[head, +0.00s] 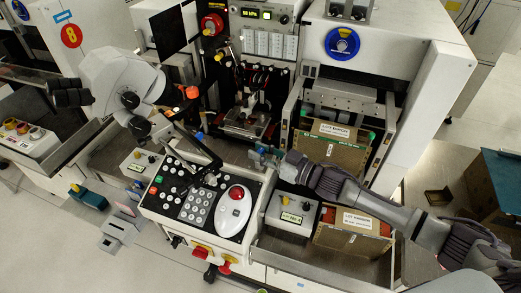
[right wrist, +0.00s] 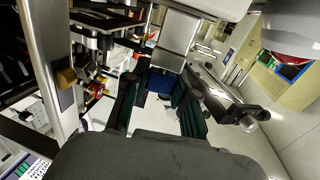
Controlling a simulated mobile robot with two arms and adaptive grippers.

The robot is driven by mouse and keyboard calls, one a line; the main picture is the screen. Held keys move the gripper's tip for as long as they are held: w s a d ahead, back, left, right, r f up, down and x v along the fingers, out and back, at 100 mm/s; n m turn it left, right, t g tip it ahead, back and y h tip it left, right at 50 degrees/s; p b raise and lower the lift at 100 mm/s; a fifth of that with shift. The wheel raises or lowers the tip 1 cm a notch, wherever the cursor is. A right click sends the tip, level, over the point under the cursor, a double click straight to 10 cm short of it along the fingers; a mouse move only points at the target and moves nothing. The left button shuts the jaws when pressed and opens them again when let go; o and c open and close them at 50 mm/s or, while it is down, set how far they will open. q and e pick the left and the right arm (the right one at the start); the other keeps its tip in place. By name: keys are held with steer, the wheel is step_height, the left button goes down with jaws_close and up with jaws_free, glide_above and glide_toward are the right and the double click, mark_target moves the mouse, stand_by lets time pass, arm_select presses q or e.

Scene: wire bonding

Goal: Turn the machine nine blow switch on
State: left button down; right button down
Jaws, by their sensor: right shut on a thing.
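Machine nine is most likely the white machine (head: 425,75) at the right, with a blue disc (head: 342,43) whose number I cannot read. Its control panel (head: 160,205) has several buttons, a keypad and a white mouse-like device (head: 233,210). I cannot tell which control is the blow switch. My right gripper (head: 264,157) reaches in from the right, just behind the panel's right rear corner. In the right wrist view its dark, green-edged fingers (right wrist: 158,103) stand a little apart. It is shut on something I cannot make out. My left gripper is not in view.
A microscope (head: 125,80) overhangs the left. Brown boxes stand in the rack (head: 338,155) and below my right arm (head: 352,228). A switch box (head: 292,213) sits right of the panel, another (head: 140,165) left of it.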

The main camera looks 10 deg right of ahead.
steer(key=shift+w+n+g+y+b, duration=0.1)
steer(key=shift+n+g+y+b, duration=0.25)
steer(key=shift+n+g+y, duration=0.85)
steer(key=shift+g, duration=0.4)
steer(key=c, duration=0.9)
jaws_free()
steer(key=shift+a, duration=0.1)
steer(key=shift+d, duration=0.25)
steer(key=v, duration=1.1)
steer(key=shift+s+d, duration=0.25)
steer(key=shift+s, duration=0.05)
steer(key=shift+f, duration=0.1)
